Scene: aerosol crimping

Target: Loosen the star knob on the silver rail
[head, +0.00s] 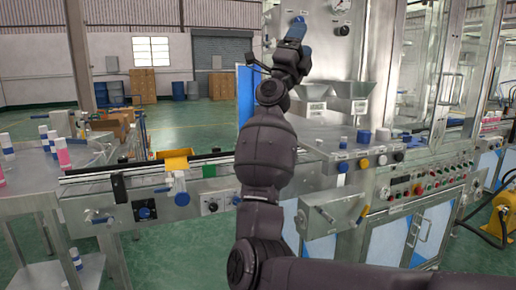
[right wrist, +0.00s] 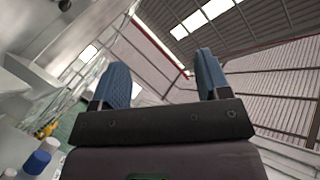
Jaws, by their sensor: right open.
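The silver rail (head: 90,177) runs along the conveyor on the left of the head view. Several small knobs sit on and below it: a blue one (head: 145,213) on the front panel, a white-and-blue one (head: 179,186) under a yellow block, and a dark dial (head: 213,207). They are too small for me to tell which is star-shaped. My right gripper (head: 297,30) is raised high, well above and right of the rail, pointing up. In the right wrist view its blue fingers (right wrist: 164,82) are apart with nothing between them. My left gripper is out of view.
My right arm crosses the middle and hides part of the machine. A steel cabinet with a button panel (head: 425,185) stands at the right. Metal hoppers (head: 350,96) are close to my raised gripper. A side table (head: 28,177) with bottles stands left.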

